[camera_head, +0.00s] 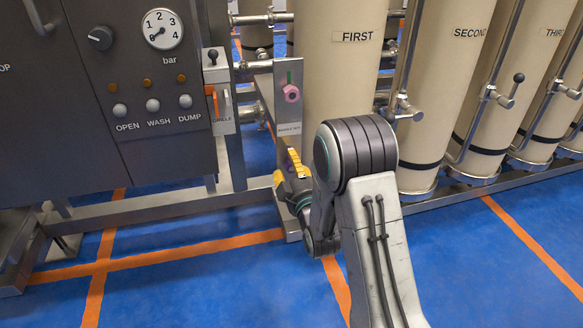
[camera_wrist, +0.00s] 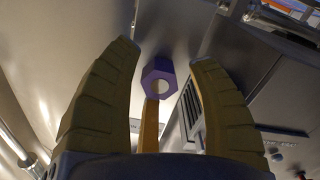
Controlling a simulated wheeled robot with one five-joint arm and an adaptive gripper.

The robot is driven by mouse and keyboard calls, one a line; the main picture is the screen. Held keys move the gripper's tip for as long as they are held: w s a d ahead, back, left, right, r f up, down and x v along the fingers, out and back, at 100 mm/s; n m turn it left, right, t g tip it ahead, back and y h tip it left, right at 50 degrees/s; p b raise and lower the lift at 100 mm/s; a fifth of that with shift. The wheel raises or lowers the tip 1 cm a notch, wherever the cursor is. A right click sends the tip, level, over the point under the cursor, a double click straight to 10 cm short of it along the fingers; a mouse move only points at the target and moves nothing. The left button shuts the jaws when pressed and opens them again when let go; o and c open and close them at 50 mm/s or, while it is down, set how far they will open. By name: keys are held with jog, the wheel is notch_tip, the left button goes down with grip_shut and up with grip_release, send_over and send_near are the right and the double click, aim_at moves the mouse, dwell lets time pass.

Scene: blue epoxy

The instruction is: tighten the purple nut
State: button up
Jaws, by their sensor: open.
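The purple nut (camera_head: 291,94) sits on the front of a narrow upright metal plate (camera_head: 288,109), and looks pinkish in the head view. In the wrist view the nut (camera_wrist: 157,71) is a purple hexagon with a pale round centre. My gripper (camera_head: 294,164) is below the nut in the head view, in front of the lower plate, partly hidden by my arm. In the wrist view my gripper (camera_wrist: 163,55) has its two yellow fingers spread wide, with the nut showing between them and apart from both. Nothing is held.
A grey control cabinet (camera_head: 150,150) with a gauge (camera_head: 162,29) and buttons stands to the left. Large beige columns (camera_head: 335,90) with pipes and handles stand behind and to the right. A metal rail (camera_head: 180,203) runs low along the front. The blue floor (camera_head: 200,290) in front is clear.

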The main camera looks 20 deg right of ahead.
jog(key=shift+o, duration=0.2)
grip_shut()
dwell(0.4)
